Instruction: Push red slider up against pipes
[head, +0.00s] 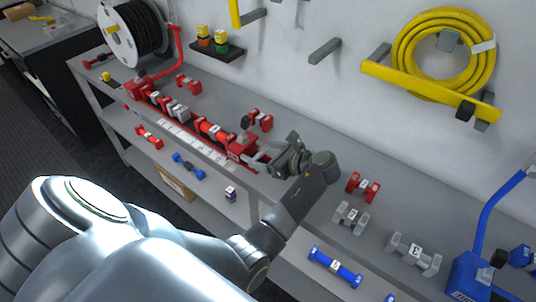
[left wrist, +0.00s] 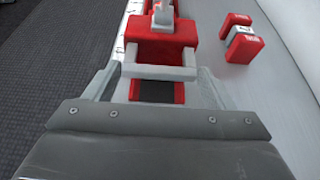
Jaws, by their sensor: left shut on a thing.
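The red slider (head: 239,148) sits at the near right end of a row of red and grey pipes (head: 213,130) on the workbench rail. In the left wrist view the red slider (left wrist: 165,36) has a pale knob on top and a light grey handle facing me. My left gripper (head: 262,158) is at the slider's right end. In the left wrist view my left gripper (left wrist: 160,74) has its fingers on both sides of the handle and is shut on it. The exact finger contact is partly hidden. The pipes lie beyond the slider. My right gripper is not in view.
A red-and-grey clamp-like part (head: 260,119) lies behind the rail; it also shows in the left wrist view (left wrist: 240,38). A white scale strip (head: 200,145) runs along the rail's front. Other fittings, red (head: 362,186) and grey (head: 351,217), stand to the right.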

